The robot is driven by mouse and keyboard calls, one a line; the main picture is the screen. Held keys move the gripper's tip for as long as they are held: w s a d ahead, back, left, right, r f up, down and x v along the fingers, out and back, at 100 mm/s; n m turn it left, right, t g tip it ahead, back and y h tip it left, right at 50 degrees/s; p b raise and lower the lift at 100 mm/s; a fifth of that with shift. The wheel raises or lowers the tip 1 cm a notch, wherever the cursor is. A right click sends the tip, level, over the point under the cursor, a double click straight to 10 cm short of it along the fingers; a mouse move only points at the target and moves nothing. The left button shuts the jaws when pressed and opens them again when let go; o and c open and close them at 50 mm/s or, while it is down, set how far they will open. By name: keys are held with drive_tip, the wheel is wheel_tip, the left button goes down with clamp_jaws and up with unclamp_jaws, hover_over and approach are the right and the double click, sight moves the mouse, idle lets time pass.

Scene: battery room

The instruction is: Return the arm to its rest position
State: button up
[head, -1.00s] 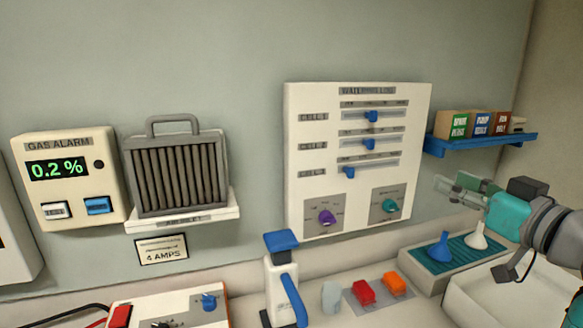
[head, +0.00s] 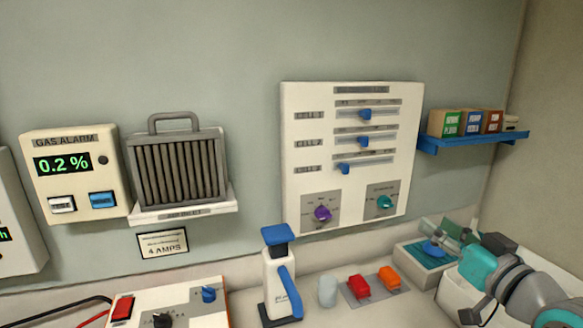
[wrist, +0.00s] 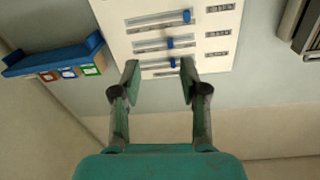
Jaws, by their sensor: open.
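My gripper (head: 449,234) is at the right of the head view, low over the tray with the funnels. In the wrist view my gripper (wrist: 158,82) shows two fingers spread apart with nothing between them. Beyond the fingertips the wrist view shows the white slider panel (wrist: 185,35), upside down. My arm comes in from the lower right of the head view and hides part of the tray.
The slider panel (head: 350,185) hangs on the wall. A blue shelf (head: 470,143) with small boxes is above my gripper. The funnel tray (head: 415,268), a red block (head: 359,287), an orange block (head: 390,278) and a white-and-blue bottle (head: 279,275) stand on the bench.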

drive_tip(key=s+a+f+m+h, duration=0.1)
drive_tip(key=s+f, duration=0.3)
drive_tip(key=f, duration=0.5)
drive_tip(key=s+a+f+m+h, duration=0.1)
drive_tip(key=s+f, duration=0.4)
drive_tip(key=f, duration=0.5)
drive_tip(key=s+a+f+m+g+h, duration=0.1)
drive_tip(key=s+f, duration=0.4)
drive_tip(key=f, duration=0.5)
drive_tip(key=shift+s+a+f+m+h, duration=0.1)
drive_tip(key=shift+a+f+m+h, duration=0.1)
drive_tip(key=shift+a+m+h, duration=0.55)
drive_tip(key=s+a+f+n+g, duration=0.1)
drive_tip(key=s+f, duration=0.2)
drive_tip(key=s, duration=1.2)
drive_tip(key=s+a+f+n, duration=0.2)
drive_tip(key=s+f, duration=0.1)
drive_tip(key=s, duration=1.2)
drive_tip(key=shift+a+g, duration=0.3)
drive_tip(key=shift+g, duration=0.1)
